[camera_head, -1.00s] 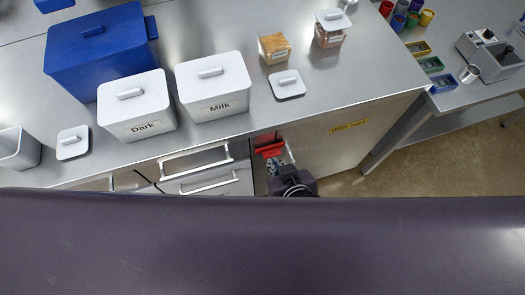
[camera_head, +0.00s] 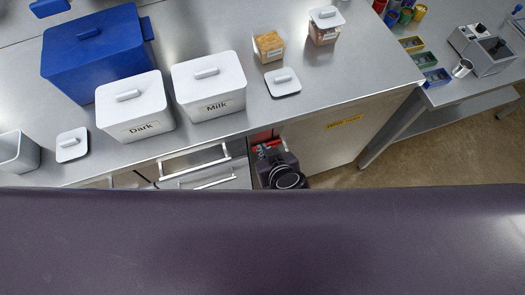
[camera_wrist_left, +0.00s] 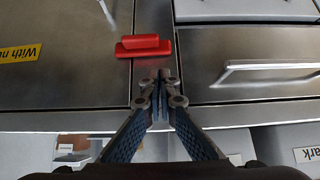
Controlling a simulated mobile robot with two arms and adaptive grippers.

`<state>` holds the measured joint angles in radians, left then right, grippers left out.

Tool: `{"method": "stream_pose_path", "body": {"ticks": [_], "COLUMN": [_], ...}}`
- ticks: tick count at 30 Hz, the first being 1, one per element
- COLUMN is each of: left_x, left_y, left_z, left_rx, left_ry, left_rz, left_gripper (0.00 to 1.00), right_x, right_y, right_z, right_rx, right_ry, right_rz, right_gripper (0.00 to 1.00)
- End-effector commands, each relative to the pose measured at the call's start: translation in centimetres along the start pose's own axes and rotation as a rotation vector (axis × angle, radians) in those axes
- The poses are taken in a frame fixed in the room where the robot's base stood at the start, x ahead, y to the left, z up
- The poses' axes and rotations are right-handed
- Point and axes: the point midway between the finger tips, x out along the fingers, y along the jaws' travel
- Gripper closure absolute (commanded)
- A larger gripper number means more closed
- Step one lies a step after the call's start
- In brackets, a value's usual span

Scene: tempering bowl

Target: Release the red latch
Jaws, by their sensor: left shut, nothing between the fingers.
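The red latch (camera_wrist_left: 145,46) sits on the metal cabinet front, at the seam between a plain panel and the drawers, in the left wrist view. In the head view it shows as a small red patch (camera_head: 265,143) under the counter edge, partly hidden by my left gripper. My left gripper (camera_wrist_left: 161,78) is shut and empty. Its fingertips appear just beside the latch in the wrist view; I cannot tell if they touch it. In the head view the left gripper (camera_head: 274,152) is mostly covered by its own wrist. My right gripper is not in view.
Drawers with bar handles (camera_head: 195,161) lie left of the latch in the head view. A panel with a yellow label (camera_head: 345,122) lies right. Above, the counter holds Dark (camera_head: 136,107) and Milk (camera_head: 209,87) bins, a blue bin (camera_head: 97,58) and a loose lid (camera_head: 282,82).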

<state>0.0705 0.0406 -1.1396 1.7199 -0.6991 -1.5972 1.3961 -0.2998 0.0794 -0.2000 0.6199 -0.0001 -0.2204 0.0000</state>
Motion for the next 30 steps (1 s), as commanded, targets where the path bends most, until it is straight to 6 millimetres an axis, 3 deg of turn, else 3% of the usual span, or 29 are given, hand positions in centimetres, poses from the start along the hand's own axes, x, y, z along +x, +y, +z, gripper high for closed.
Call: {"method": "stream_pose_path", "body": {"ticks": [3,10,30], "left_x": [2.1,4.0,4.6], "left_y": [0.0,0.0,-0.3], "left_z": [0.3,2.3,3.0], "left_rx": [0.005,0.002,-0.01], "left_ry": [0.001,0.0,-0.003], "left_rz": [-0.001,0.001,0.012], "left_gripper": [1.0,1.0,1.0], "right_x": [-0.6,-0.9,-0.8], "right_y": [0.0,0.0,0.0], "right_z": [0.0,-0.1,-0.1], "right_rx": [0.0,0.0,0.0], "right_ry": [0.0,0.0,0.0], "right_rz": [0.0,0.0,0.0], "right_gripper": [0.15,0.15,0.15]}}
